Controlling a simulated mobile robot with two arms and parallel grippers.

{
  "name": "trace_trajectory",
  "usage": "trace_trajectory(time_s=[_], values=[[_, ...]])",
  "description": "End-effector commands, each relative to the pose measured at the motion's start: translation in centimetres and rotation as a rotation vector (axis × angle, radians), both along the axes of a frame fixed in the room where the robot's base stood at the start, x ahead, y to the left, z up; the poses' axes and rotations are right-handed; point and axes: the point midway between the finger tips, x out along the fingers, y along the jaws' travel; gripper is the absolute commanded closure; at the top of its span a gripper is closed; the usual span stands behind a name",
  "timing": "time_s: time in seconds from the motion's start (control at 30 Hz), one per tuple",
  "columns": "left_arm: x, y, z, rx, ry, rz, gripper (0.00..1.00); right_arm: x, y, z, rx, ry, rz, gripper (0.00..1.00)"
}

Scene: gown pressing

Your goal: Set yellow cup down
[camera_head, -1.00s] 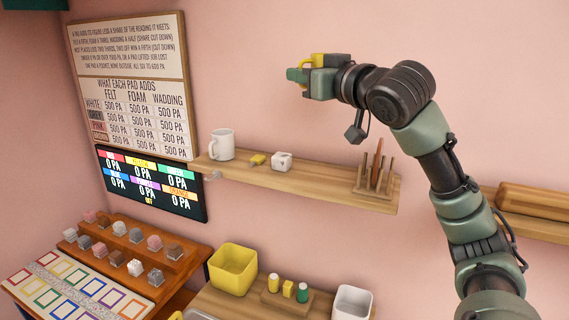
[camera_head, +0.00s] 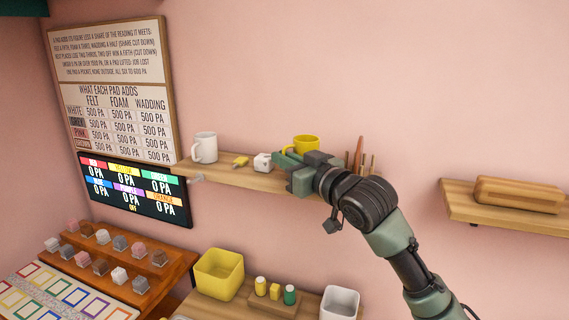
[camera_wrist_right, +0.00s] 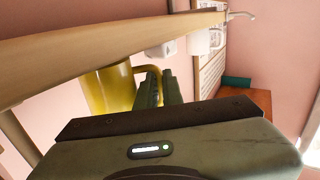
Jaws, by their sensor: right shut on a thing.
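The yellow cup (camera_head: 307,141) is upright at the wooden wall shelf (camera_head: 222,174), between a small white block and a pen rack. My right gripper (camera_head: 288,158) is shut on it and hides its lower part in the head view. In the right wrist view the cup (camera_wrist_right: 118,88) and its handle show beside the closed fingers (camera_wrist_right: 158,88), with the shelf (camera_wrist_right: 90,45) close by. I cannot tell whether the cup's base touches the shelf. My left gripper is not in view.
On the shelf stand a white mug (camera_head: 204,148), a small yellow item (camera_head: 240,161) and the white block (camera_head: 262,162). The rack (camera_head: 362,160) with upright sticks is just right of my gripper. Below are a yellow bin (camera_head: 219,274) and a white bin (camera_head: 340,303).

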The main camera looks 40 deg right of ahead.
Motion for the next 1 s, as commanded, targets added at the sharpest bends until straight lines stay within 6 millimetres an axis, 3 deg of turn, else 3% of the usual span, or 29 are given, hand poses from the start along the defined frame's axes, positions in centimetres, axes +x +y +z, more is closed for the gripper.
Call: trace_trajectory(time_s=[0.1,0.43,0.53,0.9,1.0], values=[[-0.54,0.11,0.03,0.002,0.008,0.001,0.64,-0.08,-0.03,-0.97,0.001,-0.001,-0.001,1.00],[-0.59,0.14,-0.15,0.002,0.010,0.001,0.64,-0.06,-0.01,-1.22,-0.001,-0.003,-0.001,1.00],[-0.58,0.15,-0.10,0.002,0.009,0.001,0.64,-0.05,-0.01,-1.22,-0.001,-0.002,-0.001,0.71],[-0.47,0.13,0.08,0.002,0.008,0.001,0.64,-0.04,-0.02,-0.89,-0.001,-0.002,-0.001,0.71],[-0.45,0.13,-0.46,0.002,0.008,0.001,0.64,-0.90,0.09,-1.18,-0.001,-0.002,-0.001,0.71]])
